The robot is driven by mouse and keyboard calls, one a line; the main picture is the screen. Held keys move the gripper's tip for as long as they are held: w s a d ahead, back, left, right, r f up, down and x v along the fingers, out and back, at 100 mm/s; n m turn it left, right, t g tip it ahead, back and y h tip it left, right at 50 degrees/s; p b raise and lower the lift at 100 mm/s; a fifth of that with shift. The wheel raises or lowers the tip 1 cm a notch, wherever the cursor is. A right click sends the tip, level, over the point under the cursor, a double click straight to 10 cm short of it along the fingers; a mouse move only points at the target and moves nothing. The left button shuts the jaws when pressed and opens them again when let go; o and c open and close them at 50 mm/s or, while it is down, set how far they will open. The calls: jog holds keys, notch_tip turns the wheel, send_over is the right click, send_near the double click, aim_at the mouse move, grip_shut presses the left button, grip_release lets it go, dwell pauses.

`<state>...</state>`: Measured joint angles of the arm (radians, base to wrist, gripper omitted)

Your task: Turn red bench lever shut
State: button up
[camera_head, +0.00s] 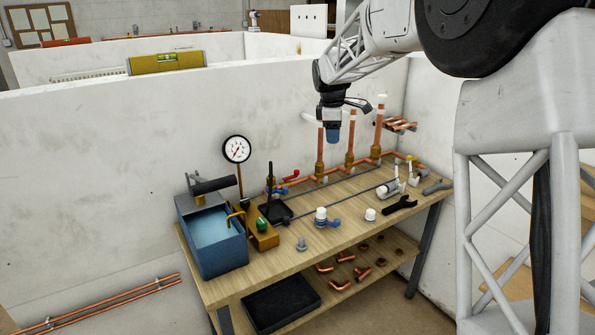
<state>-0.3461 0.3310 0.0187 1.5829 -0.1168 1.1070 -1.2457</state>
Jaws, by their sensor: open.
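A small red lever (290,179) is on the copper pipework at the back of the wooden bench (355,236), to the right of the pressure gauge. It looks roughly level, but it is too small to tell its exact angle to the pipe. My gripper (333,138) points down above the back of the bench, up and to the right of the red lever. It is open and apart from the lever, with nothing visible in it. The fingertips are small and dark in this view.
Upright copper pipes (351,135) stand close behind and right of my gripper. A round gauge (237,149) rises at the left, beside a blue water tank (219,236). A black stand (272,208) stands near the lever.

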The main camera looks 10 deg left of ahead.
jog(key=w+a+f+n, duration=0.4)
jog(key=w+a+f, duration=0.25)
jog(key=a, duration=0.35)
jog(key=w+a+f+n, duration=0.3)
jog(key=w+a+f, duration=0.35)
jog(key=a, duration=0.25)
jog(key=shift+w+d+f+n+g+y, duration=0.1)
jog(key=shift+w+d+f+n+g, duration=0.25)
jog(key=shift+w+f+n, duration=0.85)
jog(key=shift+w+d+f+n+g+y, duration=0.1)
jog(key=shift+w+d+f+n, duration=0.5)
jog(key=shift+w, duration=1.05)
jog(key=shift+w+d+f+n+g+y, duration=0.1)
jog(key=shift+w+d+f+n+g, duration=0.2)
jog(key=shift+w+f+n, duration=0.95)
jog(key=shift+w+r+m, duration=0.1)
jog(key=shift+r+m, duration=0.05)
jog(key=shift+m, duration=0.1)
jog(key=shift+f, duration=3.8)
